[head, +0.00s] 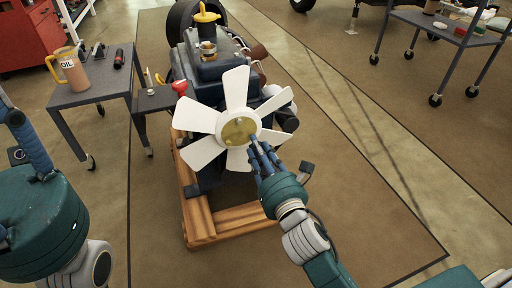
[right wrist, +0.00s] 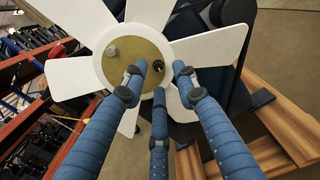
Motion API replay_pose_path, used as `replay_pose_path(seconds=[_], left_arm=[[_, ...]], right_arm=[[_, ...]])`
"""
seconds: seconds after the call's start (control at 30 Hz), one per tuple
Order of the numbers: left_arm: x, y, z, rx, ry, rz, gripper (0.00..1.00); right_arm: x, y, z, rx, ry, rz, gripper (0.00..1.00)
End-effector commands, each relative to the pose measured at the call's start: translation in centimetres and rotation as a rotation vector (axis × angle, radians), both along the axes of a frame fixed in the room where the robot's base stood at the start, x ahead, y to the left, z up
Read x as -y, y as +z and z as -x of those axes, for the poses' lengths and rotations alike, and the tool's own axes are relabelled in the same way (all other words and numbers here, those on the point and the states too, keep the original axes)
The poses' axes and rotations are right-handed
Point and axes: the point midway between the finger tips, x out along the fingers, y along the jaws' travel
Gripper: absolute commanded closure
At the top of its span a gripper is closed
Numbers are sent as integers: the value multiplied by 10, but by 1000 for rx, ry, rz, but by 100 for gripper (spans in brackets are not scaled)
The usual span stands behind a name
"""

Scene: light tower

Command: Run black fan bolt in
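The white fan (head: 212,118) is on the front of the engine, with a round brass-coloured hub plate (head: 237,130). In the right wrist view the hub plate (right wrist: 128,64) carries a silver bolt (right wrist: 111,50) on its left side and the black fan bolt (right wrist: 157,67) near its right edge. My right gripper (head: 258,150) is at the hub's lower right. In the right wrist view its three fingers (right wrist: 159,82) are spread around the black bolt, with gaps between the tips. Whether any finger touches the plate is unclear. My left gripper is only partly visible at the left edge.
The engine (head: 210,68) stands on a wooden pallet frame (head: 200,215). A grey side table (head: 95,92) at left holds an oil jug (head: 72,70). A red cabinet (head: 28,35) stands back left, a wheeled cart (head: 440,28) back right.

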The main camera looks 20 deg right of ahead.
Motion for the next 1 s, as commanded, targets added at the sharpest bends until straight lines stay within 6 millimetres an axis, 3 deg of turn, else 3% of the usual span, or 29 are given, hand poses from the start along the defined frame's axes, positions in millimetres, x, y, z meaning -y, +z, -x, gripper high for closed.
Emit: replay_pose_path(seconds=[0.2,0.5,0.53,0.67,1.0], left_arm=[[1,3,3,22,1,-3,60],[-1,8,5,33,0,7,60],[-1,8,5,32,0,8,60],[-1,7,4,29,1,7,60],[0,6,4,28,1,1,60]], right_arm=[[-1,-1,-20,0,0,-2,71],[-1,0,-23,0,0,-2,71],[-1,0,-23,0,0,-2,73],[-1,0,-23,-1,0,-2,99],[-1,-2,-22,-5,0,-4,100]])
